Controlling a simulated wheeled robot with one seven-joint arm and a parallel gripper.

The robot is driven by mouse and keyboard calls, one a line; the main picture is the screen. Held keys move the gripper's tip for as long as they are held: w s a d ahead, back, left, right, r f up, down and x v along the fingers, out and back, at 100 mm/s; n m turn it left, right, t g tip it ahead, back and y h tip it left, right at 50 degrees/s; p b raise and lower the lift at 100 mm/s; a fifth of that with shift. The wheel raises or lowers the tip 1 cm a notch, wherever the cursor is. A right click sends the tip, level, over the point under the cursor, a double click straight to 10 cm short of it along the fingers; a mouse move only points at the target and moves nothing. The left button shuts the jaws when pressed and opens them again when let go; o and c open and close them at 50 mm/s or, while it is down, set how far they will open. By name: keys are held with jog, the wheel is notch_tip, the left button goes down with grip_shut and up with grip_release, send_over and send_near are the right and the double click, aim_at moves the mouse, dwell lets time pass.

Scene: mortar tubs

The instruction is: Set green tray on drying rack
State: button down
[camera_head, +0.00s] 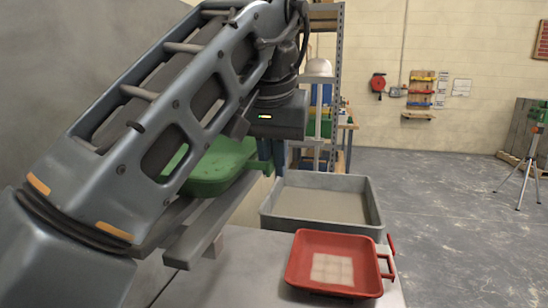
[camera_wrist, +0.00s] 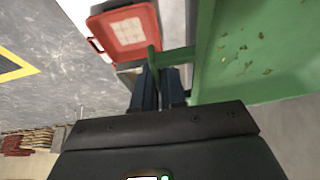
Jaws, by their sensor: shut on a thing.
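The green tray (camera_head: 228,160) is partly hidden behind my arm in the head view. In the wrist view the green tray (camera_wrist: 250,50) fills the right side, with small yellowish flecks on its inner surface. My gripper (camera_wrist: 159,78) is shut on the tray's side handle, whose green bar shows between the fingers. In the head view my gripper (camera_head: 270,155) is at the tray's right end. A grey rail (camera_head: 212,228) slopes below the tray and may be part of the drying rack. I cannot tell whether the tray touches it.
A red tray (camera_head: 300,262) with a pale square patch lies on the grey worktop (camera_head: 235,270). A grey tub (camera_head: 372,205) stands behind it. Shelving (camera_head: 338,60) stands farther back. The floor at right is open, with a tripod (camera_head: 527,165) far off.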

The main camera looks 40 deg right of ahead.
jog(key=shift+f, duration=0.15)
jog(key=c, duration=1.2)
grip_release()
jog(key=shift+r+p, duration=0.45)
jog(key=shift+r, duration=0.15)
jog(key=p+v, duration=0.6)
jog(key=v, duration=0.5)
jog(key=shift+p, duration=0.4)
jog(key=shift+s+a+r, duration=0.1)
jog(key=shift+s, duration=0.05)
